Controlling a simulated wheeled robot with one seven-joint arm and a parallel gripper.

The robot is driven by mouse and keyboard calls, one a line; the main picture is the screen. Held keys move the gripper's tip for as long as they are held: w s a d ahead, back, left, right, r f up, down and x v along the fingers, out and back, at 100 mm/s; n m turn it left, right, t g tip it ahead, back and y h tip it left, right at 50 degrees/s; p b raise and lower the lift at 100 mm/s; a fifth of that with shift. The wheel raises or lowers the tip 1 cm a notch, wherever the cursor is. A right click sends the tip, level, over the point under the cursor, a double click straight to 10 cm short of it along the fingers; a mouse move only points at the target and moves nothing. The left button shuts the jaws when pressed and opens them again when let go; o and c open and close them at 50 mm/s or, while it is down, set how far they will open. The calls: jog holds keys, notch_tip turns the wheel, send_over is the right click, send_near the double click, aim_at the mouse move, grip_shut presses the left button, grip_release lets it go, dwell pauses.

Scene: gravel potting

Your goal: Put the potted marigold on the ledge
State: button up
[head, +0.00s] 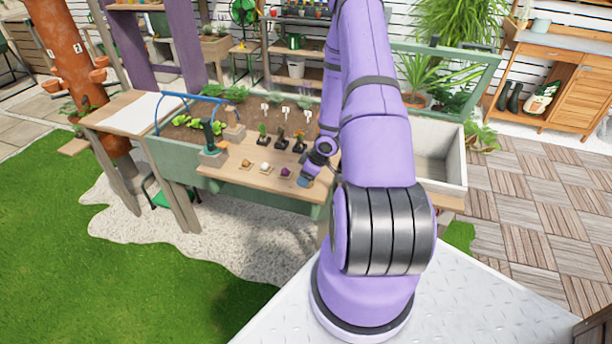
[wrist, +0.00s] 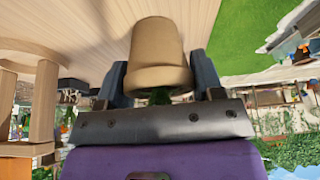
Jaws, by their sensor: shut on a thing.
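A tan clay pot (wrist: 158,50) sits between the two dark fingers of my gripper (wrist: 160,78) in the wrist view, which looks upside down. The gripper is shut on the pot near its rim. A bit of green foliage (wrist: 160,97) shows at the rim; any flower is hidden. The pot's base points toward a wooden plank surface (wrist: 80,25); I cannot tell whether they touch. In the head view my gripper (head: 305,181) is low at the right part of the wooden front ledge (head: 230,170), and the pot is not clear there.
Several small bulbs on squares (head: 265,167) lie on the ledge left of my gripper. Seedlings (head: 282,140) stand behind them. An empty pale trough (head: 440,160) is at the right. Lawn (head: 60,230) lies in front.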

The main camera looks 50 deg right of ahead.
jog(key=o, duration=0.9)
jog(key=shift+f, duration=0.1)
jog(key=shift+o, duration=0.2)
jog(key=v, duration=1.2)
jog(key=w+a+r+m+h, duration=0.1)
jog(key=w+r+h, duration=0.15)
jog(key=r, duration=0.55)
jog(key=w+a+r+h, duration=0.1)
jog(key=w+r+h, duration=0.15)
jog(key=r, duration=0.55)
jog(key=a+r+m+h, duration=0.2)
jog(key=a+r, duration=0.4)
jog(key=r, duration=0.6)
jog(key=s+a+r+y, duration=0.1)
jog(key=s+a+r, duration=0.3)
jog(key=s+a, duration=0.2)
jog(key=s+a+r+m+y, duration=0.1)
jog(key=s+a+r+y, duration=0.1)
jog(key=s+a+r, duration=0.2)
jog(key=s+a+r+y, duration=0.2)
jog(key=s+a+r, duration=0.2)
jog(key=s+a, duration=0.5)
jog(key=a, duration=0.5)
jog(key=shift+s+t, duration=0.2)
jog(key=shift+t, duration=0.2)
jog(key=shift+r, duration=0.1)
